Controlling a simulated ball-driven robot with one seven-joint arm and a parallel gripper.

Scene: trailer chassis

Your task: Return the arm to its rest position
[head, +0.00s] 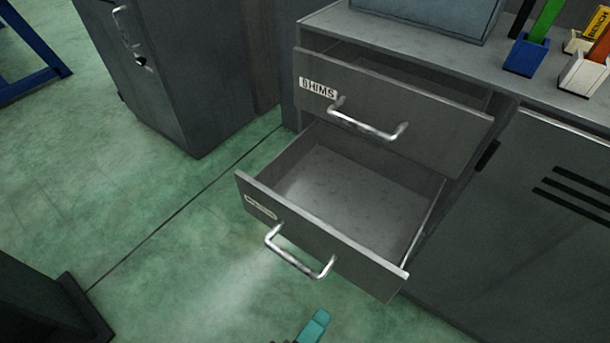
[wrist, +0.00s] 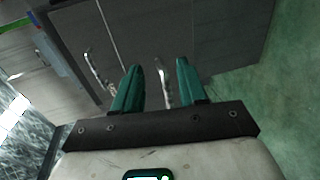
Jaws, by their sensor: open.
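My gripper's teal fingertip (head: 315,325) shows at the bottom edge of the head view, below and in front of the lower drawer's handle, apart from it in the picture. The rest of the arm is mostly out of that view. In the wrist view my gripper (wrist: 158,66) has two teal fingers spread apart, with nothing held. A silver handle (wrist: 163,85) shows in the gap between the fingers, seemingly beyond them; its distance is hard to tell.
The lower drawer (head: 320,235) is pulled well out and looks empty. The upper drawer (head: 395,115), labelled "SHIMS", is partly out. A grey cabinet (head: 195,85) stands at the back left. Green floor (head: 170,260) is clear left of the drawers. A dark object (head: 40,305) stands bottom left.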

